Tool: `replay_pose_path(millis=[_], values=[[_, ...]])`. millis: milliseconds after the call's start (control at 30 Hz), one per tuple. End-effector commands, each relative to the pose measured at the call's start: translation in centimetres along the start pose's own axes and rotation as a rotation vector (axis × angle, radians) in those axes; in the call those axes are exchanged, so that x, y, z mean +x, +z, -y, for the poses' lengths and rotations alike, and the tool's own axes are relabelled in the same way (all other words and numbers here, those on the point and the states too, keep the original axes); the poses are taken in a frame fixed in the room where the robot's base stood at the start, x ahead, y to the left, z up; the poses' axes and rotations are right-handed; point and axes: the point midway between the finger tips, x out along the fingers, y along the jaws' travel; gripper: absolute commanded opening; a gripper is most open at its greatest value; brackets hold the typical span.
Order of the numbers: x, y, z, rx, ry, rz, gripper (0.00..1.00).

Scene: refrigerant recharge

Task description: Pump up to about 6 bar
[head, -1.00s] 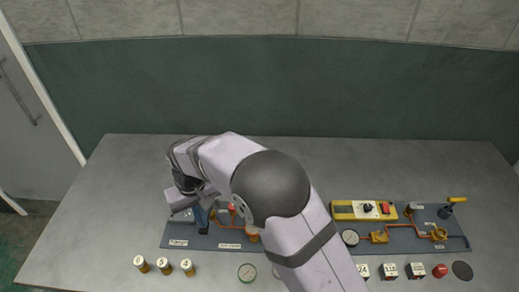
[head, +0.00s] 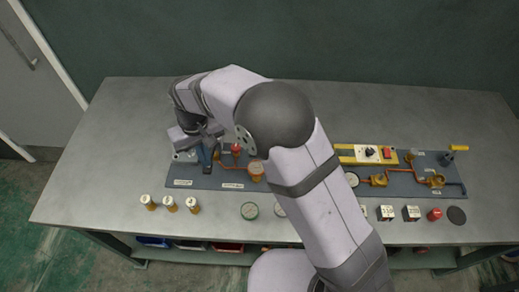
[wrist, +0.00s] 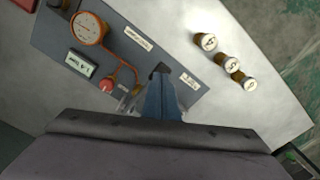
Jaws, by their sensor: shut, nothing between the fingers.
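The gauge (wrist: 88,28), a small display (wrist: 82,63) and the red knob (wrist: 107,86) also show there. The display's reading is too small to be sure of.
Several brass-coloured numbered cylinders (head: 170,204) stand at the front left of the table (head: 110,150). A second board (head: 400,187) with a yellow-framed panel is at right. My arm crosses the middle.

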Motion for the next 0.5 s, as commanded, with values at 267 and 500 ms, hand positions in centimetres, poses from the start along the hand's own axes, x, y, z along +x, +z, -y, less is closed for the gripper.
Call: replay_pose_path(millis=[267, 500], values=[[1.6, 0.0, 0.0, 0.0, 0.0, 0.001, 0.0], [1.6, 0.0, 0.0, 0.0, 0.0, 0.0, 0.0]])
